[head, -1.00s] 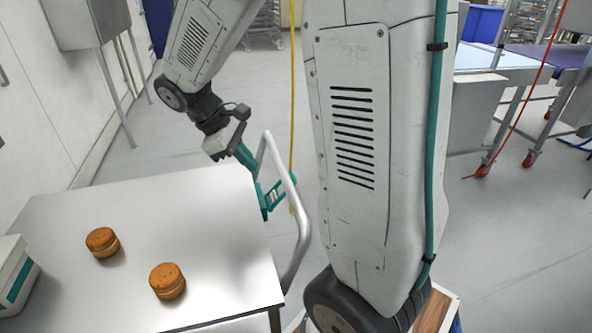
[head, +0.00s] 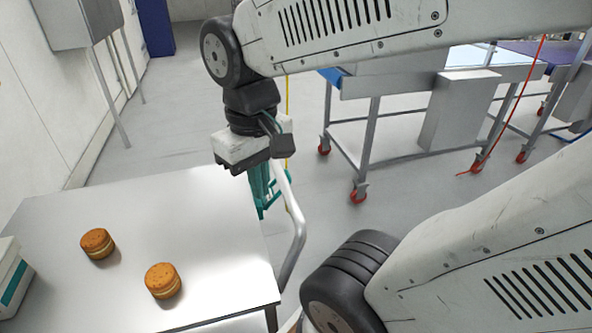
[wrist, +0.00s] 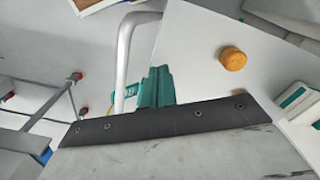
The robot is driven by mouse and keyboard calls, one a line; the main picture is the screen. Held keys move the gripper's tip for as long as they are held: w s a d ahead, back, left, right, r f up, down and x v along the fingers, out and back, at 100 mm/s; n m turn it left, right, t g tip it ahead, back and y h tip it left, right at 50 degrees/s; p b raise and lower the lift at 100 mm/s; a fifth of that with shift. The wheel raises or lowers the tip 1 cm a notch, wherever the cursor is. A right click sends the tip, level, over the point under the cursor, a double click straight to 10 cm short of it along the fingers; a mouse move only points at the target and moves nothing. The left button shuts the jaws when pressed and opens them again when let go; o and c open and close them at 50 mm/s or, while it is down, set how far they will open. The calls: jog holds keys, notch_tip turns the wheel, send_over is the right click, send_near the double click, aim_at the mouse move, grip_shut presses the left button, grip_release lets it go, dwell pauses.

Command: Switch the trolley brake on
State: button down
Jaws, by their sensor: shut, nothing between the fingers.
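The trolley (head: 215,240) has a bare steel top and a grey tube handle (head: 297,235) at its right end, which also shows in the wrist view (wrist: 122,60). A teal fitting (head: 283,182), which looks like the brake part, sits by the handle; it shows in the wrist view beside the fingers (wrist: 130,92). My gripper (head: 260,190) points down at the trolley's right end, with its teal fingers shut and empty (wrist: 156,85). The fingers overlap the fitting in the head view; I cannot tell whether they touch it. The brake's setting is not readable.
Two brown filled rounds (head: 97,244) (head: 162,281) sit on the trolley top. A white and teal box (head: 12,280) is at its left edge. A wheeled conveyor table (head: 372,120) stands behind at right. Clear floor (head: 335,205) lies between.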

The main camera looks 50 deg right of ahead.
jog(key=w+d+f+m, duration=0.1)
jog(key=w+d+m, duration=0.1)
jog(key=d+m, duration=0.1)
jog(key=w+d+f+m+y, duration=0.1)
jog(key=w+d+m, duration=0.2)
jog(key=d, duration=0.2)
jog(key=w+d+f+m, duration=0.1)
jog(key=w+d+m, duration=0.1)
jog(key=d+m, duration=0.1)
jog(key=shift+w+d+f+m+y, duration=0.15)
jog(key=shift+d+f+m+y, duration=0.2)
jog(key=shift+d, duration=0.2)
jog(key=w+d+f+m, duration=0.2)
jog(key=d+f+m, duration=0.2)
jog(key=d+m, duration=0.3)
jog(key=w+d+f+m+t, duration=0.1)
jog(key=d+f+m, duration=0.4)
jog(key=d, duration=0.7)
jog(key=shift+w+d+m, duration=0.15)
jog(key=shift+w+m, duration=0.65)
jog(key=shift+m, duration=0.15)
jog(key=shift+y, duration=0.25)
jog(key=w+a+f, duration=0.3)
jog(key=a+f, duration=0.1)
jog(key=f, duration=0.3)
jog(key=shift+a+f, duration=0.35)
